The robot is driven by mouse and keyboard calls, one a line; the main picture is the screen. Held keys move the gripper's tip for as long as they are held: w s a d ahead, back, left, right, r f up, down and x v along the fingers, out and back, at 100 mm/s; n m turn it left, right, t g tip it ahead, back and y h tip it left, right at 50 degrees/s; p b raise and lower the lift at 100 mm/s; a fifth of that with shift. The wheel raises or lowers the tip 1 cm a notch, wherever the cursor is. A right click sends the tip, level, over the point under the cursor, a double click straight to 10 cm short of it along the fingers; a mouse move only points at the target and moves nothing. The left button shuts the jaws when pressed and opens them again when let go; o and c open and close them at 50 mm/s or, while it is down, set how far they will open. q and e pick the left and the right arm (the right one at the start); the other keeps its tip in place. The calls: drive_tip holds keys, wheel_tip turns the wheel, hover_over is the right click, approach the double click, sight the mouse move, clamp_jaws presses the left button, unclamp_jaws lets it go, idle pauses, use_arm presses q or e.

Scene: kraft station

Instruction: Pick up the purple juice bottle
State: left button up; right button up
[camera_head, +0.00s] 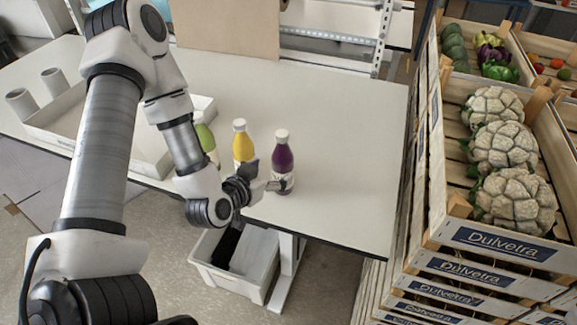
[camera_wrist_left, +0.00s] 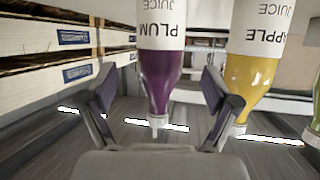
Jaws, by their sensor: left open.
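The purple juice bottle (camera_head: 283,163) with a white cap stands upright near the front of the white table. In the left wrist view it appears upside down, with a white "PLUM JUICE" label and purple neck (camera_wrist_left: 160,78). My left gripper (camera_head: 264,178) is open at the bottle's left side, low on its body. In the left wrist view my left gripper's fingers (camera_wrist_left: 158,108) show on either side of the bottle, with gaps between them and it. My right gripper is out of view.
A yellow apple juice bottle (camera_head: 241,143) stands close on the left, with a green bottle (camera_head: 207,140) beyond it, partly hidden by my arm. A white tray (camera_head: 52,137) is further left. Crates of cauliflower (camera_head: 497,145) stand at right. The table right of the purple bottle is clear.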

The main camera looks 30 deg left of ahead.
sight(283, 163)
use_arm(q)
drive_tip(key=shift+d+f+b, duration=0.1)
drive_tip(key=shift+f+b, duration=0.1)
drive_tip(key=shift+b, duration=0.7)
drive_tip(key=x, duration=0.4)
drive_tip(key=p+x, duration=0.1)
drive_tip(key=x, duration=0.1)
drive_tip(key=shift+w+r, duration=0.1)
drive_tip(key=shift+r, duration=0.2)
drive_tip(key=shift+w, duration=0.1)
drive_tip(key=shift+s, duration=0.2)
drive_tip(key=shift+c, duration=0.3)
drive_tip(key=c, duration=1.6)
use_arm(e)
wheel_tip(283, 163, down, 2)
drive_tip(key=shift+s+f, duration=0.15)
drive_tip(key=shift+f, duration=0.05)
